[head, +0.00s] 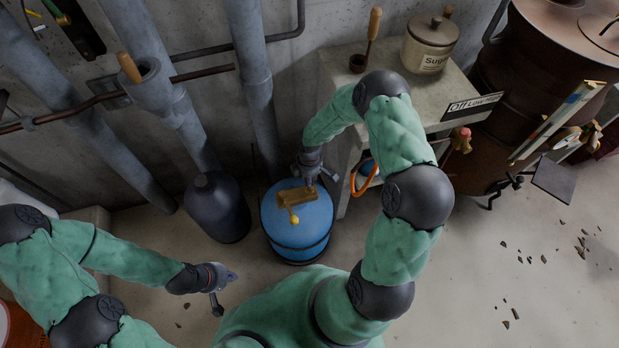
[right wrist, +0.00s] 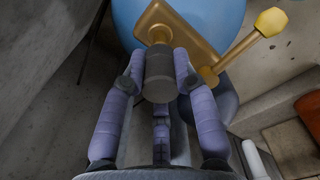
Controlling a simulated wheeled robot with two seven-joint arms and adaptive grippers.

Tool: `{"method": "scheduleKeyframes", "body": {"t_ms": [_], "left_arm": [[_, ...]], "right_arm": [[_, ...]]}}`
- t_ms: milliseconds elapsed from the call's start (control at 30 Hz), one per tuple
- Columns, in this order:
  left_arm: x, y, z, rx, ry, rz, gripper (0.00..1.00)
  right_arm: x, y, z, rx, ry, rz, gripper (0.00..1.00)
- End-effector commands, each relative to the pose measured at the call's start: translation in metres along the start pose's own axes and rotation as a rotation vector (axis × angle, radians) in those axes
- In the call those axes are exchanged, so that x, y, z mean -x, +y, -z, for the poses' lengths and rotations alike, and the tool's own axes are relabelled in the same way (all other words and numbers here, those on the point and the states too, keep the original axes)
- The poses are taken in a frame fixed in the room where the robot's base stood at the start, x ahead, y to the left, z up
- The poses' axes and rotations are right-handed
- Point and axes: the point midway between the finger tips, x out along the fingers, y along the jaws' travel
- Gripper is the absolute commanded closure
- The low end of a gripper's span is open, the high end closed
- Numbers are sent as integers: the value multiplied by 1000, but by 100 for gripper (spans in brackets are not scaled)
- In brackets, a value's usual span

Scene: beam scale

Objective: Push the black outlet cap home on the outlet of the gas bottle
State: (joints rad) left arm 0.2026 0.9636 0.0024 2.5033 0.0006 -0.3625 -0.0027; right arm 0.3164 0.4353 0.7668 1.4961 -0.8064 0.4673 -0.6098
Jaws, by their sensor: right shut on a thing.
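The gas bottle (head: 297,236) is blue and stands upright on the floor in front of the wall. On its top is a brass valve block (head: 299,195) with a yellow knob (head: 293,216). My right gripper (head: 312,170) is beside the valve. In the right wrist view its fingers (right wrist: 160,64) are shut on the dark outlet cap (right wrist: 159,82), one finger on each side. The cap's far end is at the brass outlet (right wrist: 158,36), in line with it; I cannot tell how deep it sits. My left gripper (head: 222,286) is open and empty, left of the bottle.
A dark bottle (head: 216,208) stands left of the blue one, near grey pipes. A stone counter (head: 345,75) with a sugar jar (head: 430,43) rises on the right. An orange hose (head: 366,181) hangs there.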

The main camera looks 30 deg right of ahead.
Motion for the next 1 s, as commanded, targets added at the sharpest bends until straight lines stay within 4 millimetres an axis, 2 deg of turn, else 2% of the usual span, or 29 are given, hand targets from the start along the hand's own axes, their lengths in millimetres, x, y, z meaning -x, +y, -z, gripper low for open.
{"method": "scheduleKeyframes", "body": {"t_ms": [1000], "left_arm": [[-20, -7, 1, 0, 0, 0, 100]], "right_arm": [[-26, 0, 0, 0, 0, 0, 98]]}}
